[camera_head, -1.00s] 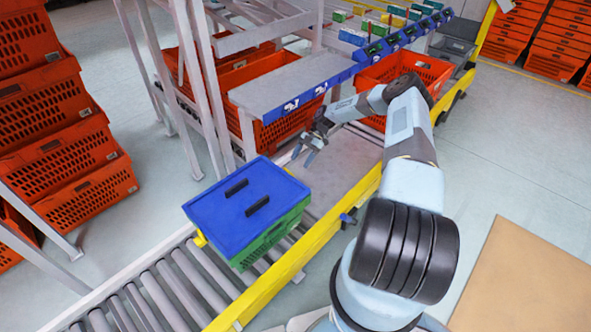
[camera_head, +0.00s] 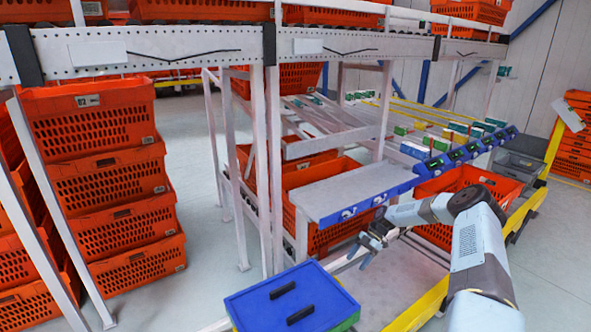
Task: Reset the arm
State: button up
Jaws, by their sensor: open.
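My arm reaches in from the lower right. My gripper (camera_head: 363,255) hangs empty over the grey metal work surface (camera_head: 405,275), in front of the blue-edged grey shelf (camera_head: 350,190). Its fingers are apart. It is to the right of and above a tote with a blue lid (camera_head: 290,302), which sits on the conveyor at the bottom. The lid has two black handles, and a bit of green shows at the tote's right side. The gripper does not touch the tote.
Orange totes (camera_head: 95,130) are stacked at the left. An orange tote (camera_head: 455,180) stands behind my forearm. White frame posts (camera_head: 262,170) rise beside the shelf. A perforated beam (camera_head: 180,50) crosses the top. Several small coloured boxes (camera_head: 415,150) sit on the rack behind.

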jog(key=s+a+r+m+t+h, duration=0.1)
jog(key=s+a+r+m+h, duration=0.1)
jog(key=r, duration=0.9)
jog(key=s+a+r+m+h, duration=0.2)
jog(key=r+m, duration=0.1)
jog(key=r, duration=0.8)
jog(key=s+a+r+m+t+h, duration=0.1)
jog(key=s+a+r+m+h, duration=0.15)
jog(key=r, duration=0.85)
jog(key=s+a+r+m+t+h, duration=0.1)
jog(key=s+r+m, duration=0.2)
jog(key=s+r, duration=0.4)
jog(key=s+a+r+m+t+h, duration=0.1)
jog(key=s+r+m+t, duration=0.1)
jog(key=s+r, duration=0.5)
jog(key=s+r+m+t, duration=0.1)
jog(key=s+r+m, duration=0.2)
jog(key=s, duration=0.5)
jog(key=s+r+m+t, duration=0.2)
jog(key=s+r+m, duration=0.1)
jog(key=s, duration=0.5)
jog(key=s+r+m+t, duration=0.2)
jog(key=s+m, duration=0.3)
jog(key=s, duration=0.4)
jog(key=shift+r, duration=0.9)
